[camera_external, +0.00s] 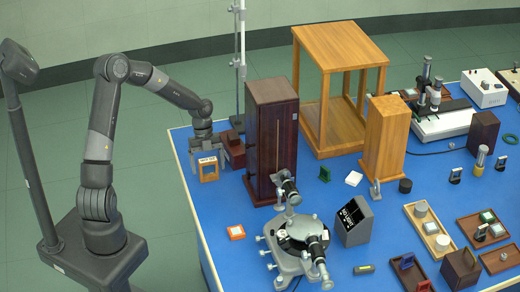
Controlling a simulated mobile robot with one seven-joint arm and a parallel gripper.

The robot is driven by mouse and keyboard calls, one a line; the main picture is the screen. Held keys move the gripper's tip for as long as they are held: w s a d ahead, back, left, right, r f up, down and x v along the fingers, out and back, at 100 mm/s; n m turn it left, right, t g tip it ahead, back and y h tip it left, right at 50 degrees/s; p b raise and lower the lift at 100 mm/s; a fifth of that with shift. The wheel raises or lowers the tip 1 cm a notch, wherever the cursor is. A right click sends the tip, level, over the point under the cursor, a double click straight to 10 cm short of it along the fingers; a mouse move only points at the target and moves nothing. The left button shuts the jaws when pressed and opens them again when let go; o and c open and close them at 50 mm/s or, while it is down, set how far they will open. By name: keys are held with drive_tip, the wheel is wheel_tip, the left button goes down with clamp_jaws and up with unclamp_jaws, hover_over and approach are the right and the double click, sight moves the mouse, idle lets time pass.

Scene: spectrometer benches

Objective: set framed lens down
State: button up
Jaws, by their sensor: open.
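The framed lens (209,179), a small square light-wood frame with a pale top edge, stands upright near the left edge of the blue bench (190,210). My gripper (206,152) points down directly above and behind it, with open jaws close to its top edge. Whether a finger still touches the frame is too small to tell. The frame appears to rest on the bench top.
A dark red-brown block (233,158) sits right beside my gripper. A tall dark wooden cabinet (262,140) stands further right. An orange-and-white small box (236,232) lies in front. The bench's left strip between them is mostly clear.

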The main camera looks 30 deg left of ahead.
drive_tip(key=s+a+r+n+t+y, duration=0.1)
drive_tip(key=s+a+r+n, duration=0.2)
drive_tip(key=r, duration=0.4)
drive_tip(key=a+r+n+t+y, duration=0.15)
drive_tip(key=r+n, duration=0.25)
drive_tip(key=r, duration=0.4)
drive_tip(key=s+a+r+n+t, duration=0.3)
drive_tip(key=s+a+r+n, duration=0.1)
drive_tip(key=s+n, duration=0.5)
drive_tip(key=s+a+r+n+t, duration=0.3)
drive_tip(key=s+r+n, duration=0.3)
drive_tip(key=s+n, duration=0.4)
drive_tip(key=shift+s+a+n+y, duration=0.25)
drive_tip(key=shift+a+n+y, duration=0.1)
drive_tip(key=shift+a+n, duration=0.25)
drive_tip(key=shift+r, duration=0.1)
